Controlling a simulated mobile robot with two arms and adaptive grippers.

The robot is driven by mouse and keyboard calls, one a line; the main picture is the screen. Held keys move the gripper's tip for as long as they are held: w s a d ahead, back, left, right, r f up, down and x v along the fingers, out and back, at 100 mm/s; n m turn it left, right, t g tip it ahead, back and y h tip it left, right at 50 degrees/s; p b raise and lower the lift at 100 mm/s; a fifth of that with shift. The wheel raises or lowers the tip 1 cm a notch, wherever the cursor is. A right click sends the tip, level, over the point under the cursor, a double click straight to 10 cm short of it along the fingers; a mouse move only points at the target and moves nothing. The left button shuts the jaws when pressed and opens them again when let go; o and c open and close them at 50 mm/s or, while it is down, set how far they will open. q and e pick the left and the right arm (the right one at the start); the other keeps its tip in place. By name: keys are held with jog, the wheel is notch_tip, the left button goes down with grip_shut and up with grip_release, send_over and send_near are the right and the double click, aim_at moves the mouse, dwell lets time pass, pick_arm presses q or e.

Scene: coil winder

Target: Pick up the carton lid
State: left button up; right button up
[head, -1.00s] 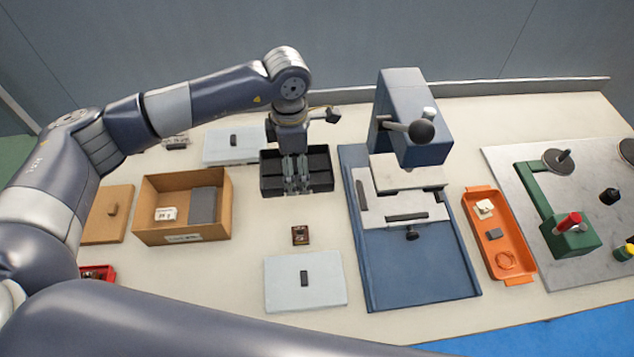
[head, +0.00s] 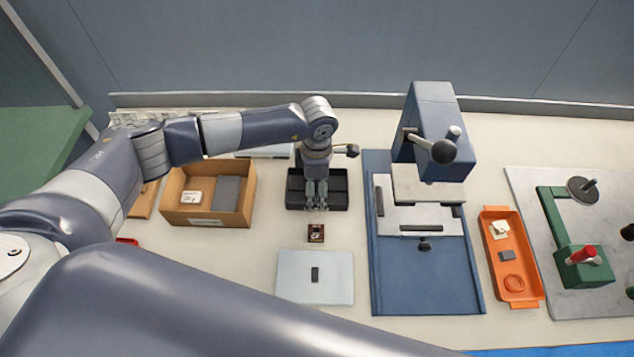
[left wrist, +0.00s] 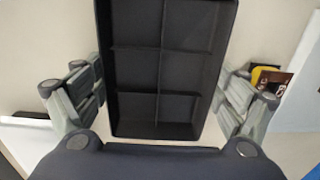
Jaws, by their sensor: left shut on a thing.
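The carton lid (head: 143,203) is a flat brown panel left of the open brown carton (head: 208,222) in the head view. My left arm hides most of it; the knob seen on it earlier is hidden now. My left gripper (head: 316,207) is away to the right, shut on a black compartment tray (head: 339,198). In the left wrist view its fingers (left wrist: 160,100) straddle the tray (left wrist: 160,128), one at each long side. The tray's compartments look empty. Whether the tray touches the table cannot be told. My right gripper is not in view.
A small brown part (head: 316,233) and a pale lid (head: 296,288) with a dark handle lie in front of the tray. A blue press (head: 432,125) stands to the right, then an orange tray (head: 516,296) and a green winder (head: 556,228). The carton holds a white and a grey item.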

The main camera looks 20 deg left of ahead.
pick_arm(q)
jog(key=shift+f+b, duration=0.15)
jog(key=shift+b, duration=0.15)
jog(key=o, duration=0.8)
jog(key=shift+o, duration=0.2)
